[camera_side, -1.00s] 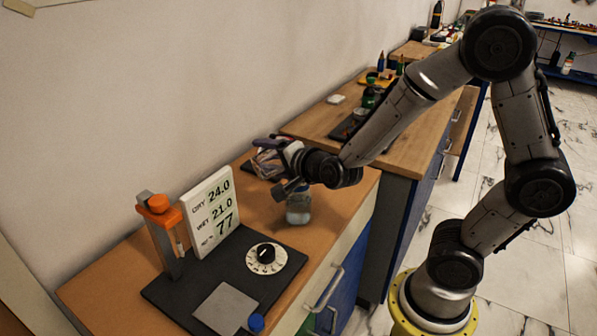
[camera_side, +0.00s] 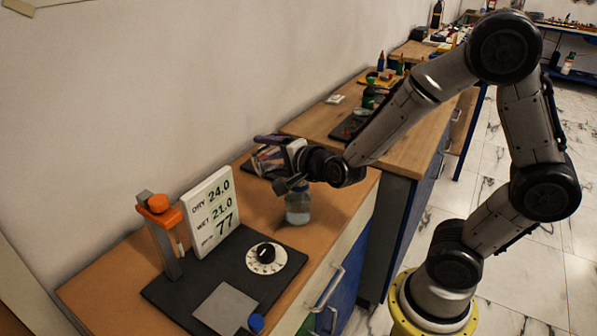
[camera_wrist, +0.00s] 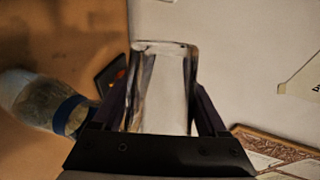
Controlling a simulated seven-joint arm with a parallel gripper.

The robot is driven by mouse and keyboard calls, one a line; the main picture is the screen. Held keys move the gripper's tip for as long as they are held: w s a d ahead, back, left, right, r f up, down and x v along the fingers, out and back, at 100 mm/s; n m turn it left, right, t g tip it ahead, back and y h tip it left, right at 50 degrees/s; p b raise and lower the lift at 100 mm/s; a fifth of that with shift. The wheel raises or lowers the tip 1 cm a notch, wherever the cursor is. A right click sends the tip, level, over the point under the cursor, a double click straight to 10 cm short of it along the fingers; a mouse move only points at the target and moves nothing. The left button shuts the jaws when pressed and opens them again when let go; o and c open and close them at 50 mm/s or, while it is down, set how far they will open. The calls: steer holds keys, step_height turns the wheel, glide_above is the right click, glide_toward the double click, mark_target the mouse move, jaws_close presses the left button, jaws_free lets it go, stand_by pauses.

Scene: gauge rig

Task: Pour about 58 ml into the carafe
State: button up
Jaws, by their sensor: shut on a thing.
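My gripper (camera_wrist: 163,112) is shut on a clear glass vessel (camera_wrist: 165,70), with a dark finger on each side of it. In the side view my gripper (camera_side: 280,160) holds it above the wooden bench, partly hidden by the wrist. I cannot make out how much liquid is in it. A clear rounded vessel, apparently the carafe (camera_side: 298,209), stands upright on the bench just below and right of the gripper. In the wrist view the carafe (camera_wrist: 38,98) lies at the left edge, with a blue band at its neck.
A dark board (camera_side: 180,291) at the front carries a white dial (camera_side: 283,258), a grey plate (camera_side: 226,308) and an orange-topped post (camera_side: 160,204). A display (camera_side: 211,212) reads 24.0, 21.0 and 77. The wall is close behind the gripper.

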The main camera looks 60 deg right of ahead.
steer(key=shift+r+m, duration=0.35)
steer(key=shift+m, duration=0.05)
stand_by(0.5)
steer(key=shift+w+a+f+n+g, duration=0.3)
steer(key=shift+a+f+n, duration=0.35)
steer(key=shift+n, duration=0.35)
steer(key=shift+s+d+h, duration=0.1)
steer(key=shift+h, duration=0.2)
